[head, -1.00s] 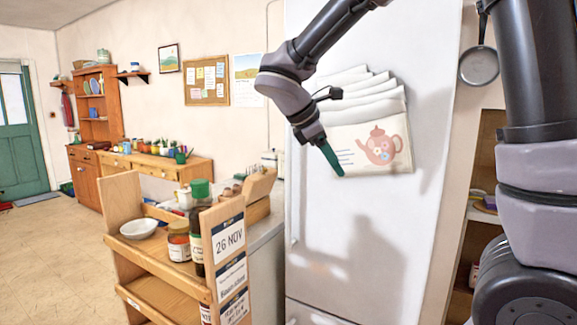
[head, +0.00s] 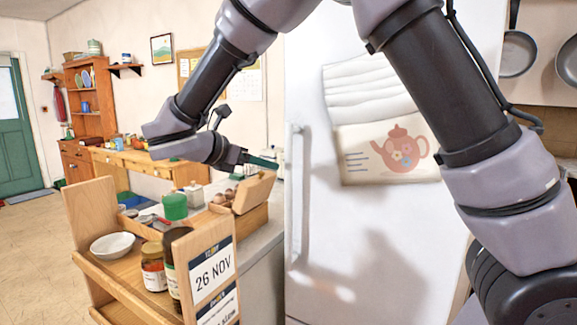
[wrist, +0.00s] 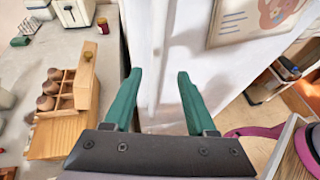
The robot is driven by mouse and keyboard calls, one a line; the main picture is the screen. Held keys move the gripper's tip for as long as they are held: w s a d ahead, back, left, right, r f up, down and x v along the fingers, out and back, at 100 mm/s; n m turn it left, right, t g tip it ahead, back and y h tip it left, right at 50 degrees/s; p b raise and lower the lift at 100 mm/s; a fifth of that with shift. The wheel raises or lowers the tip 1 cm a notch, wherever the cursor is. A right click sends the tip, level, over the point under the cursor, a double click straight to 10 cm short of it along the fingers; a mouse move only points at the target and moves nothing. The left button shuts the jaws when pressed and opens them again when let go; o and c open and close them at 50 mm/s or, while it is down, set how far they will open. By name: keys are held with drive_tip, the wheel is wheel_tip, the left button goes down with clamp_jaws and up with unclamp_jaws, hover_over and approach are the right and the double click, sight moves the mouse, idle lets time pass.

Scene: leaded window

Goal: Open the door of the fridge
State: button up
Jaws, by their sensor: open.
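The white fridge door (head: 400,235) fills the right half of the head view and looks shut. Its long vertical white handle (head: 297,190) runs along the door's left edge. My gripper (head: 265,162), with green fingers, is at the upper left of the handle in the head view. In the wrist view my gripper (wrist: 159,80) is open, with a pale strip of the fridge's edge showing between the fingers. I cannot tell whether that strip is the handle. The fingers hold nothing.
A wooden trolley (head: 90,208) with a bowl and jars stands at the left front. A wooden egg box (head: 243,196) sits on the counter beside the fridge. A teapot towel (head: 390,155) hangs on the door. Pans (head: 518,52) hang at right. Floor at far left is clear.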

sight(286, 168)
drive_tip(key=x, duration=1.1)
drive_tip(key=shift+w+a, duration=0.15)
drive_tip(key=shift+w, duration=0.2)
drive_tip(key=shift+r, duration=0.1)
drive_tip(key=shift+c, duration=0.4)
clamp_jaws()
idle(0.5)
